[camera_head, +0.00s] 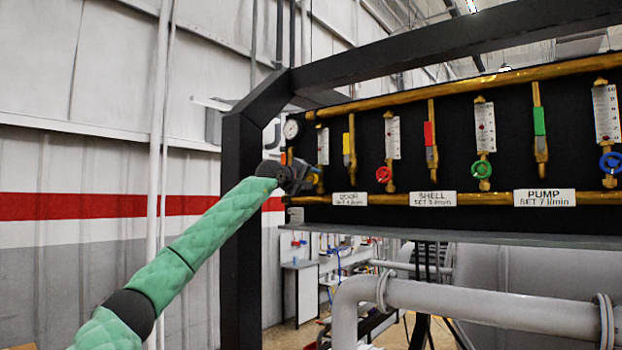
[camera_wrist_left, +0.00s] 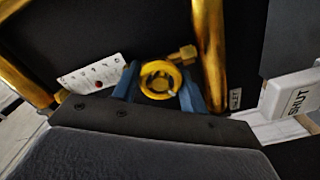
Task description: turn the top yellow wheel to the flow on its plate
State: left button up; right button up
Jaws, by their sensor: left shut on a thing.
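The yellow wheel (camera_wrist_left: 160,80) sits between the blue fingers of my left gripper (camera_wrist_left: 159,88) in the left wrist view. The gripper is shut on the wheel. In the head view my left gripper (camera_head: 312,181) is at the left end of the panel and hides most of the wheel. Above it stands a white flow gauge (camera_head: 323,146); it also shows in the left wrist view (camera_wrist_left: 85,76) with a red float. The DOOR plate (camera_head: 350,198) is below and right of the wheel; its set figure is too small to read.
A red wheel (camera_head: 384,174), a green wheel (camera_head: 482,169) and a blue wheel (camera_head: 610,162) follow to the right on the panel. A yellow lever (camera_head: 347,144) stands close by. A dark frame post (camera_head: 240,220) rises left of the panel. A white SHUT tag (camera_wrist_left: 290,101) is near the gripper.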

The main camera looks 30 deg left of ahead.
pick_arm(q)
jog(key=shift+w+f, duration=0.1)
jog(key=shift+f, duration=0.2)
pick_arm(e)
jog(key=shift+s+f, duration=0.1)
pick_arm(q)
jog(key=o, duration=1)
jog(key=shift+r, duration=0.15)
jog(key=shift+s, duration=0.35)
jog(key=s+b, duration=0.4)
jog(key=s, duration=0.3)
jog(key=shift+a, duration=0.3)
pick_arm(e)
jog(key=w+a+r, duration=0.3)
jog(key=w+r, duration=0.2)
jog(key=w, duration=0.1)
jog(key=shift+r, duration=0.35)
